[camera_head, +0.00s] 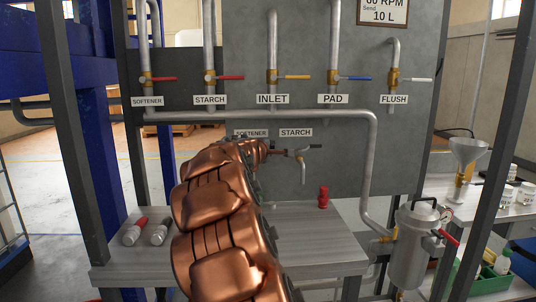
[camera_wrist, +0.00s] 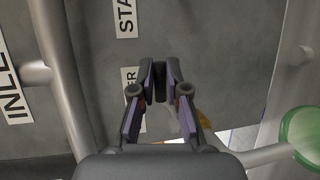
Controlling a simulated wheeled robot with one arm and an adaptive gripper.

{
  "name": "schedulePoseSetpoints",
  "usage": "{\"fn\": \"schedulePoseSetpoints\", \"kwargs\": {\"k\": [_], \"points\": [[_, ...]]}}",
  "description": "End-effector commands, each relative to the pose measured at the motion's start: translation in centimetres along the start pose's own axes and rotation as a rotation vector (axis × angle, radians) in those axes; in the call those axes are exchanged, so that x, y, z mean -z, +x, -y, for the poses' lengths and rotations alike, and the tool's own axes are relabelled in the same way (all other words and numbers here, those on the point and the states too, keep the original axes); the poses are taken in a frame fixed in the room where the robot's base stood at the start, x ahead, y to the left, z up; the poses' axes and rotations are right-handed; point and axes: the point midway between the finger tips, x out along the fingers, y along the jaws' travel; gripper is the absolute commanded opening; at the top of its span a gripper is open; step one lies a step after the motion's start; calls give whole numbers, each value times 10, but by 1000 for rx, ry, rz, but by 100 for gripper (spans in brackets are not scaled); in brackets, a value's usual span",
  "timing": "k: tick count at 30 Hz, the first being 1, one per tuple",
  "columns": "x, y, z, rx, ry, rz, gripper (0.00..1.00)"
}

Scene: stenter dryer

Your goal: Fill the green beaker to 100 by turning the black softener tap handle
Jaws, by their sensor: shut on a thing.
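My gripper (camera_wrist: 161,68) shows in the wrist view with its fingers closed around a narrow dark piece, which looks like the black softener tap handle (camera_wrist: 160,95). A yellowish, brass-like part shows behind the right finger. A green round shape (camera_wrist: 303,137), which looks like the green beaker, is cut off at the right edge of the wrist view. Its fill level cannot be read. In the head view my copper arm hides the gripper's tips, the softener tap and the beaker. The small SOFTENER label (camera_head: 251,133) shows just above the arm's end.
The small starch tap (camera_head: 301,158) is close right of my arm's end. A red object (camera_head: 323,197) stands on the grey table (camera_head: 318,240). Two bottles (camera_head: 147,232) lie left of my arm. A metal canister (camera_head: 412,250) stands at right. Upper pipes carry several coloured tap handles.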

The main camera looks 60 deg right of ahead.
Motion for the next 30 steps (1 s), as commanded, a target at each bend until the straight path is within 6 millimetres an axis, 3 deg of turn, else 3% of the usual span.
{"fn": "schedulePoseSetpoints", "kwargs": {"k": [20, 30], "points": [[0, 0, 0, 1, 0, 2, 0], [3, -9, 0, 12, 29, 157, 0]]}}
